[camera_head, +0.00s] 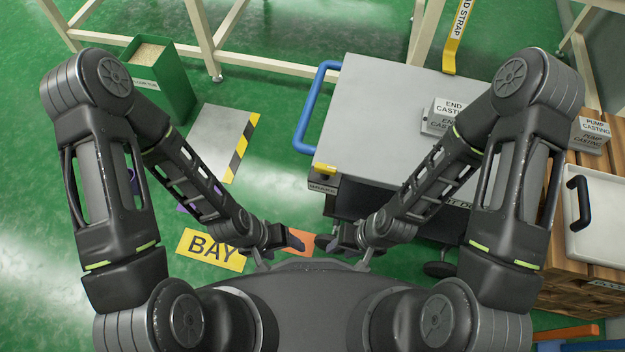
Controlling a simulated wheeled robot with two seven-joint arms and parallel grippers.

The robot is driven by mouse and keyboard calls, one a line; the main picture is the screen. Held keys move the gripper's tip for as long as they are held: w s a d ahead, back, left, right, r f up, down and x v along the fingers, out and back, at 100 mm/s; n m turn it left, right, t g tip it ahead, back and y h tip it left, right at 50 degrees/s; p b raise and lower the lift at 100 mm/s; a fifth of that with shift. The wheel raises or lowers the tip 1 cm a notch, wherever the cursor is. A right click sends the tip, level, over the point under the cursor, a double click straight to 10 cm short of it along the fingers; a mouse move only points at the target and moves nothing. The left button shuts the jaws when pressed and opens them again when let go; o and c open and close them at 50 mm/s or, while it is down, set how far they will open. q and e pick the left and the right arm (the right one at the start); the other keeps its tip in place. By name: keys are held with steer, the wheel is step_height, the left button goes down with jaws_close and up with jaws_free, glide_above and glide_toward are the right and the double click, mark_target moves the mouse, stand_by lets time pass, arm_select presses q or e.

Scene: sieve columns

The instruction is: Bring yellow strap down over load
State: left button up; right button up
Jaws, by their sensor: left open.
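The yellow strap (456,36) stands upright at the top of the head view, beyond the far edge of the trolley. The load, a grey block labelled "END CASTING" (437,122), sits on the grey trolley top (380,100), partly hidden by my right arm. My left gripper (283,252) is open and empty, low in the middle, left of the trolley. My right gripper (342,252) looks open and empty beside it, near the trolley's front left corner. Both are far from the strap.
The trolley has a blue handle (315,108) and a yellow brake lever (325,169). A green bin (170,92) and a striped plate (215,138) lie left. A white tray (597,225) on a wooden crate stands right, near a pump casting (590,137). Cream frame legs stand behind.

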arm_select(q)
steer(key=shift+r, duration=0.15)
step_height(320, 180, up, 21)
steer(key=p, duration=2.1)
steer(key=shift+r+p, duration=0.2)
steer(key=shift+p, duration=0.15)
steer(key=shift+c, duration=0.2)
